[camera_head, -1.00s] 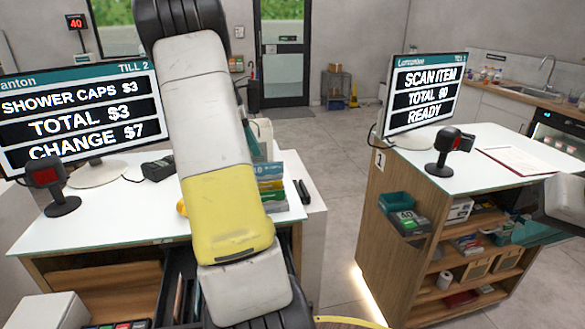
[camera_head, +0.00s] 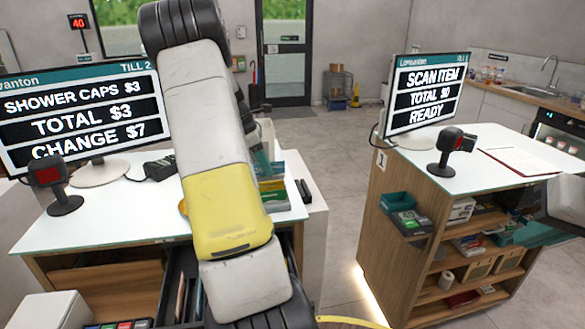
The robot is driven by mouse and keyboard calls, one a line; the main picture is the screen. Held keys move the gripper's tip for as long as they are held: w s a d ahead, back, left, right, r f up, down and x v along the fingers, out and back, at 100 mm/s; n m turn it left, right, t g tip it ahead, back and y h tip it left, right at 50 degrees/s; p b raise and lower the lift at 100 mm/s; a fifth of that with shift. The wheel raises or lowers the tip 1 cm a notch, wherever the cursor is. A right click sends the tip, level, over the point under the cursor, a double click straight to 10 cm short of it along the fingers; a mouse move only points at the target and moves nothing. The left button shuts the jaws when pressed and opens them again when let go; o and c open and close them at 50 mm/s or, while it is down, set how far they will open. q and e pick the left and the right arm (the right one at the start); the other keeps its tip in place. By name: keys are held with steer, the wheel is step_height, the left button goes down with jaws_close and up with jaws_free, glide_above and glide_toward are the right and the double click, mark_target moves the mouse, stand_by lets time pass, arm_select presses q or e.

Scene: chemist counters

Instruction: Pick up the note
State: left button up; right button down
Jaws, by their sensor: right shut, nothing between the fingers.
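An open dark cash drawer (camera_head: 172,292) shows under the left till counter, largely covered by my arm. Narrow upright slips in pale brown and teal (camera_head: 198,300) show in it beside my arm. I cannot tell whether one of them is the note. My white and yellow arm crosses the middle of the view from the top down to the drawer, and its lower end leaves the bottom edge. Neither gripper's fingers show.
The left counter (camera_head: 105,222) bears a till screen (camera_head: 75,115), a scanner (camera_head: 55,185) and a card terminal (camera_head: 160,168). A second counter (camera_head: 500,185) with open shelves stands right. Bare floor (camera_head: 335,190) lies between them.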

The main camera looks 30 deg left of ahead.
arm_select(q)
steer(key=shift+f, duration=0.25)
stand_by(0.4)
jaws_close()
